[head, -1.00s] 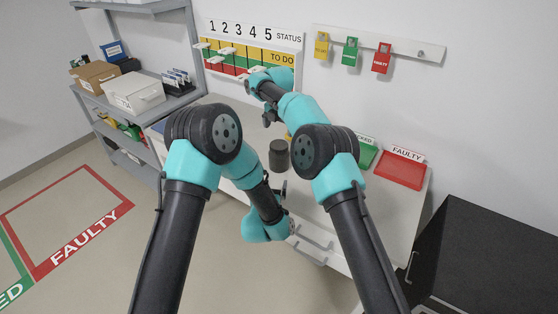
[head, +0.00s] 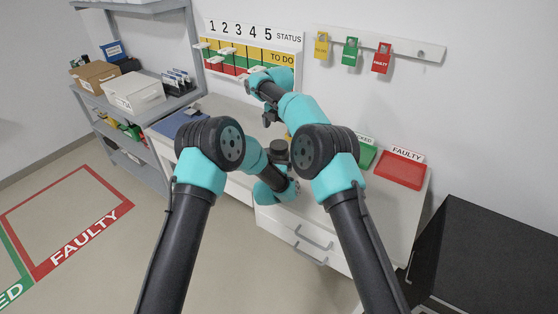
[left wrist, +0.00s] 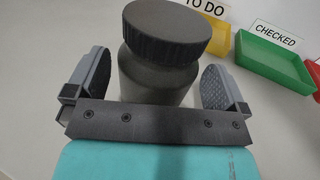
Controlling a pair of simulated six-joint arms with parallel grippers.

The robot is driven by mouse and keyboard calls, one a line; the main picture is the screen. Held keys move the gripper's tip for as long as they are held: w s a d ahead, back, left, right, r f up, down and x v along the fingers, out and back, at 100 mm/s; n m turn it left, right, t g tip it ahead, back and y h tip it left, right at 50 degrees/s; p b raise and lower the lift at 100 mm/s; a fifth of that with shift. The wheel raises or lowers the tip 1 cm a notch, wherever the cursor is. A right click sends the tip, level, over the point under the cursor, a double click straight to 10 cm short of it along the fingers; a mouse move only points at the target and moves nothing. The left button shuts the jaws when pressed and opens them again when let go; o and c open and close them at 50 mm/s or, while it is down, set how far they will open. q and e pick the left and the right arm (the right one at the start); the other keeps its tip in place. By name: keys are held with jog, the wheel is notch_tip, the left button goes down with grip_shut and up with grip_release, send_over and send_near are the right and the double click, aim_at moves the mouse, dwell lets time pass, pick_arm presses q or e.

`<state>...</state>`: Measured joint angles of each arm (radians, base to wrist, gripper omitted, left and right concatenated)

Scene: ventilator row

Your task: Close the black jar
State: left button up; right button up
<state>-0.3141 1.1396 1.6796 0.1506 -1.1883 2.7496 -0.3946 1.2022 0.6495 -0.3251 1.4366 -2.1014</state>
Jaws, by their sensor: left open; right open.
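The black jar (head: 279,147) stands upright on the white worktop; my left arm hides its lower part in the head view. In the left wrist view the dark jar body (left wrist: 155,82) has a broad ribbed lid (left wrist: 168,32) on top. The lid looks tilted and shifted to the right of the body; I cannot tell whether it is seated. My left gripper (left wrist: 158,76) is open, with one finger on each side of the jar body and visible gaps. My right gripper (head: 269,116) is open and empty, above the worktop behind the jar.
A green CHECKED tray (head: 365,156) and a red FAULTY tray (head: 400,170) stand to the right on the worktop. A yellow tray (left wrist: 216,35) lies behind the jar. A blue mat (head: 180,121) is at the left end. The status board (head: 250,58) hangs behind.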

aim_at(279, 144)
pick_arm(q)
jog(key=shift+w+d, duration=0.15)
jog(key=shift+w, duration=0.6)
jog(key=shift+w+d, duration=0.1)
jog(key=shift+w, duration=0.6)
jog(key=c, duration=1.5)
jog(key=shift+c, duration=0.2)
pick_arm(e)
jog(key=shift+f, duration=4)
jog(key=c, duration=0.8)
jog(key=o, duration=0.8)
jog(key=shift+r, duration=0.1)
